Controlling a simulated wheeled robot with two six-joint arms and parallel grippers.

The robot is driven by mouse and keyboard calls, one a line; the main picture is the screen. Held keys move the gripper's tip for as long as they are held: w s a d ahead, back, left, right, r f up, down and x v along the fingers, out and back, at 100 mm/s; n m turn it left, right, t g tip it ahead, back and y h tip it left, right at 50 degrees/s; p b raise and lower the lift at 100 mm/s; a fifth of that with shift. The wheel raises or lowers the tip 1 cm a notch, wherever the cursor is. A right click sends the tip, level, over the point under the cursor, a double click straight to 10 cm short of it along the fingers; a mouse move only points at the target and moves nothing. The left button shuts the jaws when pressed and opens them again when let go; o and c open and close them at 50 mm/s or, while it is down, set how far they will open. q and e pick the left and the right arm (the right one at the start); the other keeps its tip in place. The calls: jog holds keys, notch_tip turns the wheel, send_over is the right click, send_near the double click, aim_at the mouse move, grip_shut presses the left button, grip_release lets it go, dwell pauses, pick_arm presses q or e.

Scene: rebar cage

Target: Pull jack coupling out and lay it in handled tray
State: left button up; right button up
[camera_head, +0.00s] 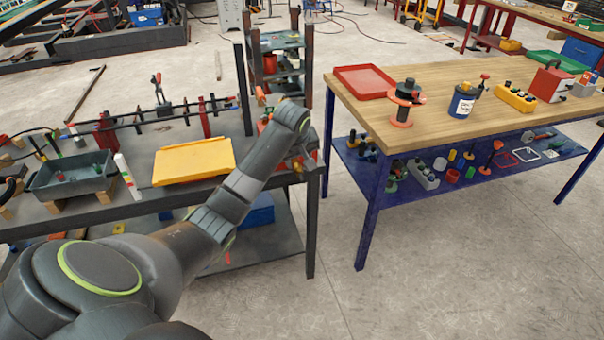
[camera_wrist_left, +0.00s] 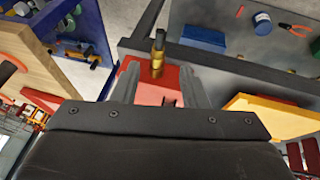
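In the left wrist view, a brass coupling (camera_wrist_left: 158,62) with a dark end sits on a red jack body (camera_wrist_left: 151,92). My left gripper (camera_wrist_left: 158,78) has its two grey fingers apart, one on each side of the coupling; I see gaps and no clear contact. In the head view, the red jack body (camera_head: 264,127) is at the right end of the dark table, partly hidden by my left arm. My left gripper (camera_head: 300,163) is there too, its fingers hard to make out. A dark grey tray (camera_head: 72,182) with small items stands at the left; its handles are not clear. My right gripper is not in view.
A yellow tray-like plate (camera_head: 193,162) lies on the dark table (camera_head: 150,198) beside my arm. A wooden workbench (camera_head: 440,95) at the right bears a red tray (camera_head: 364,82) and an orange-black spool (camera_head: 406,103). Bare floor separates the two tables.

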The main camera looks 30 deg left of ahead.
aim_at(302, 177)
pick_arm(q)
jog(key=x, duration=1.1)
jog(key=shift+w+f, duration=0.1)
jog(key=shift+f, duration=0.15)
grip_shut()
